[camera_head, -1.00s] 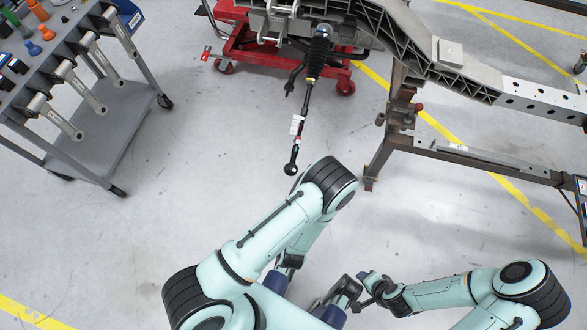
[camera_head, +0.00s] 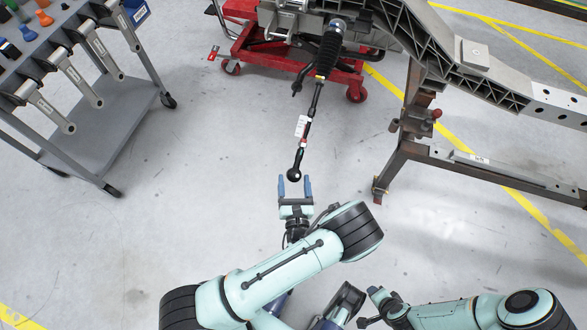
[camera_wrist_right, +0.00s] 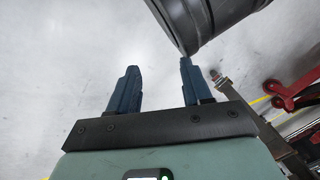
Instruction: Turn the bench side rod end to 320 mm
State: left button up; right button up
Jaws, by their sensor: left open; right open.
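The rod end (camera_head: 294,174) is a black ball joint at the lower tip of a thin dark tie rod. A white tag (camera_head: 302,126) hangs on the rod above it, and a black ribbed boot (camera_head: 329,56) sits higher up. My left gripper (camera_head: 295,186) is open, its two blue fingers pointing up the picture just below the rod end. The fingers appear to stand either side of the ball's lower edge; I cannot tell whether they touch it. My right gripper (camera_wrist_right: 159,85) is open and empty in the right wrist view, with floor beyond it.
A grey tool cart (camera_head: 117,130) with wrenches stands at the left. A red wheeled lift (camera_head: 251,62) is under the chassis (camera_head: 432,62). A brown steel stand (camera_head: 398,160) is right of the rod. Floor between cart and rod is clear.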

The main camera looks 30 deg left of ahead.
aim_at(293, 170)
pick_arm(q)
jog(key=x, duration=0.5)
jog(key=shift+b, duration=0.4)
pick_arm(e)
jog(key=shift+s+d+f+g, duration=0.15)
jog(key=shift+s+f+g, duration=0.25)
jog(key=shift+s+f, duration=0.6)
pick_arm(q)
jog(key=c, duration=1)
pick_arm(e)
jog(key=shift+r, duration=0.1)
jog(key=shift+w, duration=0.1)
